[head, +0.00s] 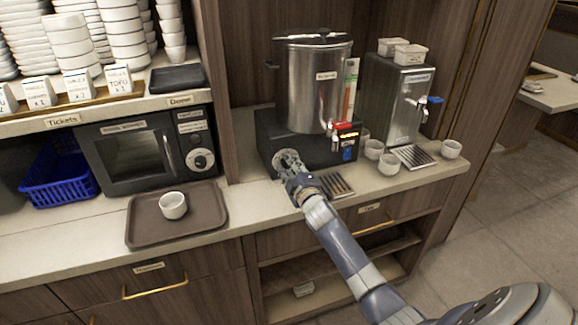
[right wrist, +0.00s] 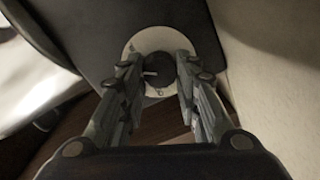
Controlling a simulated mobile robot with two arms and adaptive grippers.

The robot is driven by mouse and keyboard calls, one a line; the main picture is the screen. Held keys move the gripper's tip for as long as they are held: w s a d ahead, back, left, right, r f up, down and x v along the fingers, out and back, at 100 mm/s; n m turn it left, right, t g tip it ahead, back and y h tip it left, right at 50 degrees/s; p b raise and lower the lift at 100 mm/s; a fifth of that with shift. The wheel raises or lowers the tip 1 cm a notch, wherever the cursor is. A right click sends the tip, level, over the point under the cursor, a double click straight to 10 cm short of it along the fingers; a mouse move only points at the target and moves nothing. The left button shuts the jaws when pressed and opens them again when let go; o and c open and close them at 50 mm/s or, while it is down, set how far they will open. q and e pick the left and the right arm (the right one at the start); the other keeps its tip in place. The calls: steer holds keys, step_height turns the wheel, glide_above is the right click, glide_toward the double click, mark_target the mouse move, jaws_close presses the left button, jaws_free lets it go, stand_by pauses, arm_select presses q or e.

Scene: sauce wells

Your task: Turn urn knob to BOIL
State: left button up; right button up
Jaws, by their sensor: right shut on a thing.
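The steel urn (head: 318,92) stands on a black base (head: 318,150) on the counter. A round pale dial is on the base's front left. In the right wrist view its dark knob (right wrist: 158,73) shows at the centre of the pale dial plate (right wrist: 141,42), with a light pointer mark toward the left. My right gripper (head: 287,165) is at the dial, its fingers (right wrist: 160,78) on both sides of the knob, shut on it. In the head view the gripper partly covers the dial, and its lettering cannot be read. My left gripper is not in view.
A steel dispenser (head: 403,98) and several white cups (head: 388,165) stand to the right of the urn. A drip grate (head: 335,186) lies in front of it. To the left are a microwave (head: 140,150) and a brown tray (head: 150,228) holding a cup (head: 173,205).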

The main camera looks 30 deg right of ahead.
steer(key=m+p, duration=0.1)
steer(key=m, duration=0.3)
steer(key=shift+m, duration=0.3)
stand_by(0.4)
steer(key=o, duration=1.1)
steer(key=shift+c, duration=0.2)
steer(key=v, duration=1.2)
steer(key=shift+d, duration=0.2)
